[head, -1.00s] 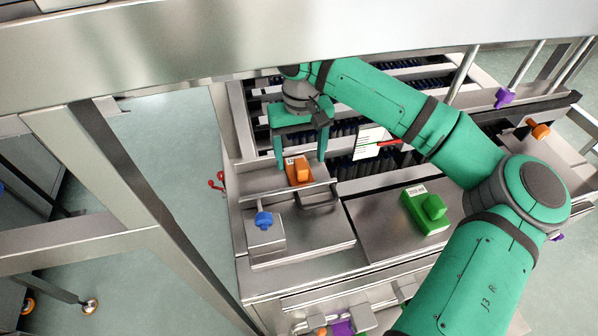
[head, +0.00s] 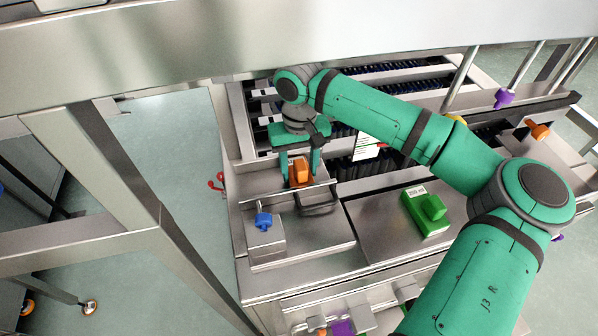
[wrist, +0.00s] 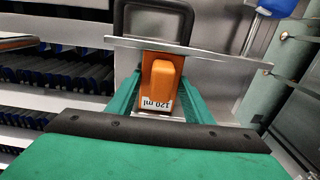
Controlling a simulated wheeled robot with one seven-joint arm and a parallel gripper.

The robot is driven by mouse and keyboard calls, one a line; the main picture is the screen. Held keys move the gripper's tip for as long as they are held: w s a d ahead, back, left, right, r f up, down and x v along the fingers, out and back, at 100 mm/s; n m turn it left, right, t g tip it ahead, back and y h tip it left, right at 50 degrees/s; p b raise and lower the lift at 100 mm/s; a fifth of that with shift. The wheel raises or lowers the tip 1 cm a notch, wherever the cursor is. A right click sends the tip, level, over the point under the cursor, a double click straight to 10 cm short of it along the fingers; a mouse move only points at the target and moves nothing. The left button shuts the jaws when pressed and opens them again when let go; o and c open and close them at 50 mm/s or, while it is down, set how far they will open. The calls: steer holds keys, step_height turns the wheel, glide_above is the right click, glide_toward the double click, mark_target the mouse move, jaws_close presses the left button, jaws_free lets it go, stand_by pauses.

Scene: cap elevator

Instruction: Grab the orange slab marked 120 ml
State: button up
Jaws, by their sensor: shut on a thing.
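The orange slab (head: 300,173) is a small block with a raised handle, at the back left of the steel worktop, behind a thin upright metal rail. In the wrist view the orange slab (wrist: 163,82) shows a white label reading 120 ml and sits between the two green fingers. My gripper (head: 299,176) comes down from above and is shut on the slab, one finger on each side. The slab's underside is hidden, so I cannot tell whether it is clear of the surface.
A green slab (head: 428,209) labelled 250 ml lies on the worktop to the right. A blue-knobbed block (head: 264,238) stands at the front left. The metal rail (wrist: 190,52) runs close beyond the slab. Racks of dark rows (head: 350,142) lie behind.

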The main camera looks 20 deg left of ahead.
mark_target(299, 160)
steer(key=shift+r, duration=0.1)
step_height(299, 160, up, 18)
stand_by(0.6)
